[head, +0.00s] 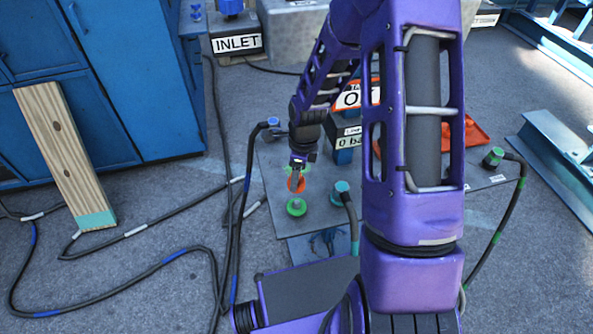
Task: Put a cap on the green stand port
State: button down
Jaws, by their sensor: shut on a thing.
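My gripper (299,168) points down over the grey stand plate (272,165) left of centre. It is shut on a small orange round piece, which looks like the cap (296,185). A green ring with a grey centre, which looks like the green stand port (297,207), is on the plate just in front of and below the cap in the picture. The cap appears apart from this port; its exact height is hard to tell. Another bit of green shows behind the gripper, partly hidden by it.
A teal-ended cable plug (342,187) stands right of the port. A blue-ended plug (273,123) and a green-ended plug (493,157) sit on the plate's edges. Cables cross the floor at left. A wooden plank (64,150) leans on blue cabinets (120,90). My arm hides the plate's middle.

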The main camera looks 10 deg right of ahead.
aim_at(295, 202)
jog(key=shift+f+m, duration=0.1)
jog(key=shift+m, duration=0.6)
jog(key=shift+f, duration=0.25)
notch_tip(295, 202, down, 8)
jog(key=b, duration=0.6)
jog(key=shift+f, duration=0.15)
jog(key=shift+f+b, duration=0.25)
jog(key=shift+b, duration=0.25)
jog(key=shift+c, duration=0.6)
grip_release()
jog(key=shift+r, duration=0.1)
jog(key=r+p, duration=0.1)
jog(key=r, duration=0.4)
jog(key=d+r+p, duration=0.1)
jog(key=r, duration=0.5)
jog(key=s+r+p, duration=0.1)
jog(key=r, duration=0.5)
jog(key=shift+d, duration=0.4)
